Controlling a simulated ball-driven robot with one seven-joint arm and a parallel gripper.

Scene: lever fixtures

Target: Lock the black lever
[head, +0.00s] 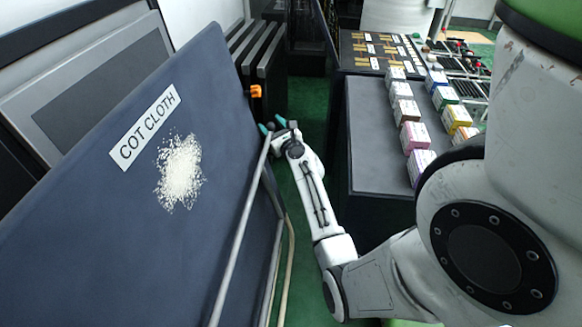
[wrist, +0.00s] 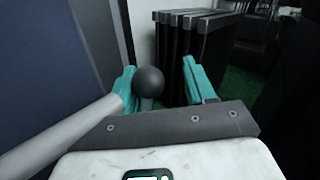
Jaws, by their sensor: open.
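In the wrist view a black ball knob (wrist: 149,81) on a short grey stem stands between the two teal fingers of my gripper (wrist: 162,86). I take it to be the end of the black lever. It is close beside the left finger, with a clear gap to the right finger; I cannot tell whether it touches the left one. The jaws are open. In the head view my gripper (head: 272,125) is at the far right edge of the blue panel, by the top of a grey rod; the knob is too small there to make out surely.
The blue panel labelled COT CLOTH (head: 90,220) fills the left, with a white speckled patch. An orange knob (head: 256,91) sticks out beyond it. Dark upright panels (wrist: 195,35) stand behind. At right, a grey table (head: 375,150) bears several small boxes. Green floor lies between.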

